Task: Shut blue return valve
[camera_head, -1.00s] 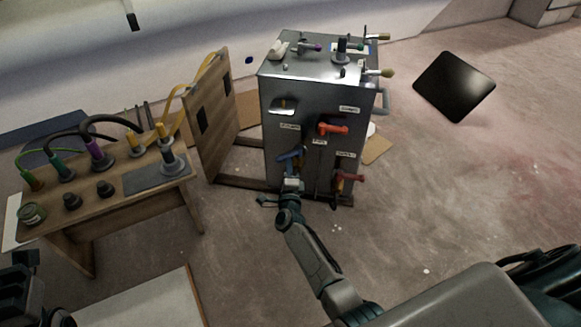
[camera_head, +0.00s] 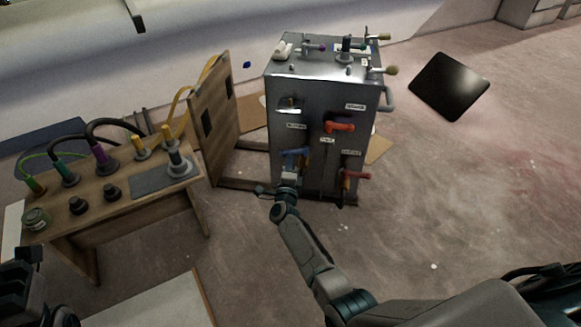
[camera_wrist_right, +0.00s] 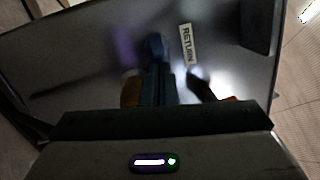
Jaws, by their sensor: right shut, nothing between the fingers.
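The blue return valve (camera_head: 296,154) is low on the left of the grey cabinet's front, under a small label. My right gripper (camera_head: 289,177) is shut with nothing between its fingers, just below and in front of the blue handle. In the right wrist view the blue handle (camera_wrist_right: 156,60) runs roughly along the lettering of the RETURN label (camera_wrist_right: 187,44), directly ahead of the gripper. I cannot tell whether the fingers touch it. A dark blocky part of my left arm (camera_head: 22,288) shows at the bottom left; its jaws are not clear.
Red handles (camera_head: 340,126) stick out to the right on the cabinet front (camera_head: 318,100), one high and one low. A wooden board (camera_head: 212,115) stands left of it. A wooden bench (camera_head: 100,205) with cables is further left.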

